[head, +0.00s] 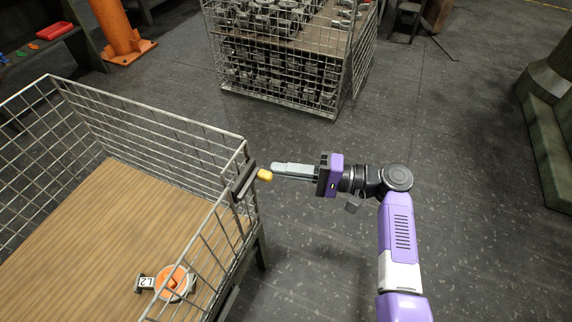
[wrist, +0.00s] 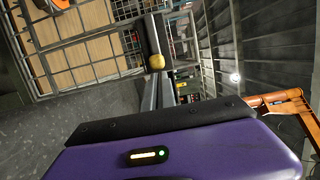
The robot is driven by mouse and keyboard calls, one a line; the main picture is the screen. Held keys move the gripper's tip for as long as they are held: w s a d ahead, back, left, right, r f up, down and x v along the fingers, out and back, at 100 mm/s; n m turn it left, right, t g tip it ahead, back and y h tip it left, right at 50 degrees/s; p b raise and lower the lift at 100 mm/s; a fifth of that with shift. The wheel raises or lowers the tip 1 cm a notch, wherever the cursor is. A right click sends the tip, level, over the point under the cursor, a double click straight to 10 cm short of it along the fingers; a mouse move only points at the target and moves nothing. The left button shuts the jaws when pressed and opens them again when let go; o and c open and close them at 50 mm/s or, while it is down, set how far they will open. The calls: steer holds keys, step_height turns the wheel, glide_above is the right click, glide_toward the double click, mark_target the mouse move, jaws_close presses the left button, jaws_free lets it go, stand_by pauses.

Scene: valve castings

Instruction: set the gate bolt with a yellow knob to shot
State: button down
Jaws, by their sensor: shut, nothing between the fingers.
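In the wrist view the yellow knob (wrist: 157,62) shows just beyond the fingertips (wrist: 157,78), in front of the dark bolt bar (wrist: 152,32). The bolt's exact position in its housing is hard to make out.
An orange-topped valve casting (head: 174,283) with a numbered tag lies on the crate's wooden floor. Another wire crate (head: 285,70) full of metal castings stands at the back. An orange post (head: 120,35) stands at the back left.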

mark_target(251, 185)
steer(key=s+p, duration=0.1)
steer(key=s, duration=0.1)
steer(key=s+a+p, duration=0.1)
steer(key=p, duration=0.1)
steer(key=shift+s+a+r, duration=0.15)
steer(key=shift+s+a, duration=0.05)
steer(key=shift+s, duration=0.15)
steer(key=shift+s+a+f, duration=0.2)
steer(key=shift+s, duration=0.4)
